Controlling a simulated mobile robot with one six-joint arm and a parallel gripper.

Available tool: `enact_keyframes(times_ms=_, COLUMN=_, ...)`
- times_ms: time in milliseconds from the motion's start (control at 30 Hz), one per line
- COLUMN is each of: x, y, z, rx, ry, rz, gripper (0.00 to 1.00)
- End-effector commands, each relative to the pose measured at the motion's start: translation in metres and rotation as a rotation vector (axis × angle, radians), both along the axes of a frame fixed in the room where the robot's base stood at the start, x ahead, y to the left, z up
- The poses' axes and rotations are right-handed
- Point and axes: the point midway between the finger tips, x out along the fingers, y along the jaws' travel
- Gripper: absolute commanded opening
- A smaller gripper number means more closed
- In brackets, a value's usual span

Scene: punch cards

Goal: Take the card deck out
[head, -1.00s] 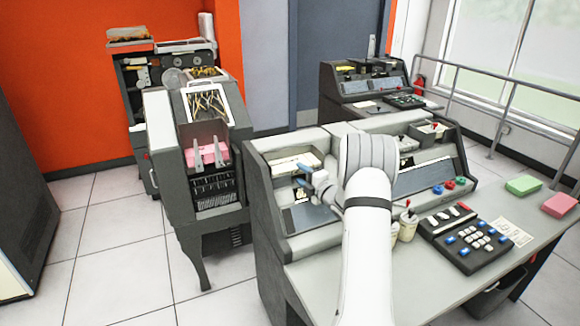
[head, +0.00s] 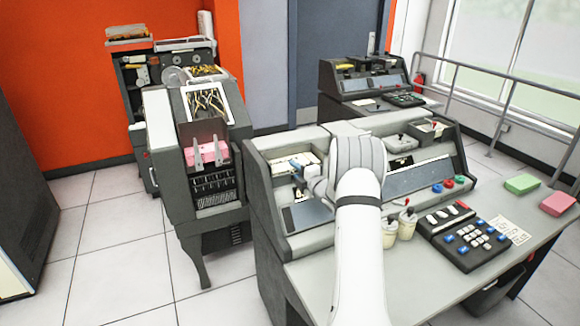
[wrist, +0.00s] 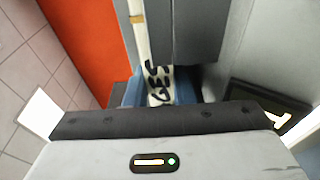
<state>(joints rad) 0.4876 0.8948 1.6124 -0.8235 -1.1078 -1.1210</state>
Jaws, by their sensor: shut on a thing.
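A cream card deck (wrist: 160,84) with black marks on its edge lies between the blue fingers of my gripper (wrist: 158,92) in the wrist view. In the head view, my gripper (head: 300,166) is over the upper left part of the grey console (head: 262,190), at a pale tray (head: 282,158). The gripper is shut on the cream deck. My wrist hides much of the tray and deck in the head view, so I cannot tell whether the deck is clear of it.
A card machine with a pink deck (head: 208,153) stands left of the console. Green (head: 522,184) and pink (head: 558,203) blocks lie on the desk's right end. Cups (head: 407,222) and a keypad (head: 466,238) stand on the desk in front. Open floor lies at left.

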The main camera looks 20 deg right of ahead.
Motion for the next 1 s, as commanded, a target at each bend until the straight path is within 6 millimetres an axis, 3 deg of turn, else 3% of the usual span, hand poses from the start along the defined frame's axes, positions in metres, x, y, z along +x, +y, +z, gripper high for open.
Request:
enact_keyframes(times_ms=100, x=0.0, y=0.0, z=0.0, rx=0.0, ry=0.001, rz=0.0, gripper=0.0)
enact_keyframes(times_ms=533, x=0.0, y=0.0, z=0.008, rx=-0.001, ry=-0.003, rz=0.001, gripper=0.0)
enact_keyframes(times_ms=1000, x=0.001, y=0.001, z=0.09, rx=-0.002, ry=-0.004, rz=0.001, gripper=0.0)
